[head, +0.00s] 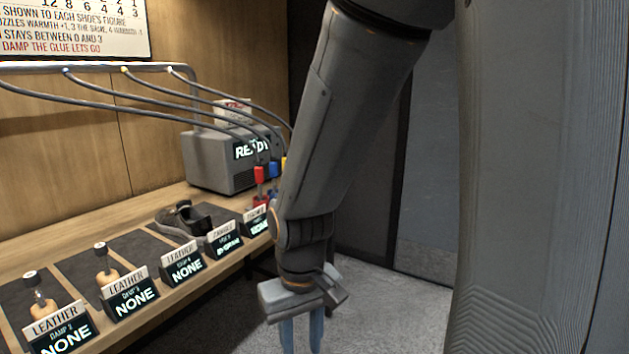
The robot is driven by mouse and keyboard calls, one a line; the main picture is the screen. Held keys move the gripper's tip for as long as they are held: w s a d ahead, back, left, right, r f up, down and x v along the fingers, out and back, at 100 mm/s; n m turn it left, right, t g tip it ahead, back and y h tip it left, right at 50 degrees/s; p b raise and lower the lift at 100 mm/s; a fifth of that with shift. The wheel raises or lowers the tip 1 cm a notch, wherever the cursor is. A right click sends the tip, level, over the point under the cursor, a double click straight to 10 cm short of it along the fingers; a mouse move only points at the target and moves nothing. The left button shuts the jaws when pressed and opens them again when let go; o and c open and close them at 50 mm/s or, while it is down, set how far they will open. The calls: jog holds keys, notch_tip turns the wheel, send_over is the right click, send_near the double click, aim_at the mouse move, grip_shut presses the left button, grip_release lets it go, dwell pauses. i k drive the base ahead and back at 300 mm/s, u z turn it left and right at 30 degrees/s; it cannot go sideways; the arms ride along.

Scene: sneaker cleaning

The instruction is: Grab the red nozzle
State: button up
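The red nozzle (259,173) hangs upright at the end of a dark hose, in front of the grey machine at the back of the bench. A blue nozzle (273,169) hangs just right of it, and a yellow nozzle (284,162) is mostly hidden behind my arm. My gripper (302,335) points down over the floor, in front of the bench and well apart from the red nozzle. Its two blue-grey fingers are spread with a gap between them and hold nothing that I can see. The lower frame edge cuts near their tips.
A grey machine (212,160) reading "READY" stands on the wooden bench (70,235). A dark sneaker (183,222) lies on a dark mat. Label signs such as "LEATHER NONE" (187,268) line the front edge. Hoses arc above the bench. Grey floor (385,310) is clear at right.

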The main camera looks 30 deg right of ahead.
aim_at(258, 175)
jog(key=z, duration=0.25)
jog(key=k, duration=0.65)
jog(key=z, duration=0.6)
jog(key=i, duration=1.5)
jog(key=u, duration=0.6)
jog(key=i, duration=0.65)
jog(key=u, duration=0.65)
